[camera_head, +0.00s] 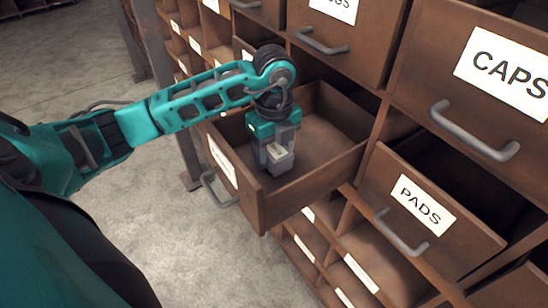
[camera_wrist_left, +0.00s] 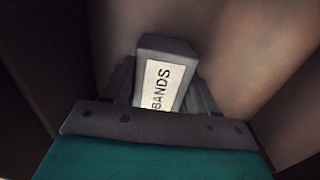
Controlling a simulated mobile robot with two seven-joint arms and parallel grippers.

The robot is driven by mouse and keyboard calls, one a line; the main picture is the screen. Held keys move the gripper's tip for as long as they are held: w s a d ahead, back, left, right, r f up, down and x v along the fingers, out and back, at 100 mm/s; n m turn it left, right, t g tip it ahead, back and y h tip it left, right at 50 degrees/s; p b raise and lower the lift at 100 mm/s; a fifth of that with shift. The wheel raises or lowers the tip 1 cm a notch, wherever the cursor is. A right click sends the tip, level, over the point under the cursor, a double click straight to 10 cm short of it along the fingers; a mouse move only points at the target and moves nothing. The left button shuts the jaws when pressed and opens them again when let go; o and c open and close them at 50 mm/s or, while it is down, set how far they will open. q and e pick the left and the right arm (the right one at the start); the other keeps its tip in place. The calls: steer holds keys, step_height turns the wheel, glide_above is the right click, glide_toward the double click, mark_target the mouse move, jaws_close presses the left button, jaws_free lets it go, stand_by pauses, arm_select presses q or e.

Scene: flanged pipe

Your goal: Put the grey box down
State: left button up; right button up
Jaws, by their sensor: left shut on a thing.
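The grey box (camera_head: 281,164) is small and has a pale label on top. In the left wrist view the grey box (camera_wrist_left: 165,75) shows the label reading "BANDS". My left gripper (camera_head: 277,150) points down into an open wooden drawer (camera_head: 320,133) and is shut on the box, with a finger on each side. The box is inside the drawer's outline in the head view. I cannot tell whether its underside touches the drawer floor. My right gripper is not in view.
The open drawer has a front panel with a handle (camera_head: 219,188) and walls around the gripper. A drawer labelled PADS (camera_head: 422,205) stands partly open at right, below a CAPS drawer (camera_head: 503,70). Bare drawer floor lies right of the box.

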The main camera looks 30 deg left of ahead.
arm_select(q)
steer(key=shift+f, duration=1.1)
steer(key=shift+f, duration=0.15)
steer(key=o, duration=1.2)
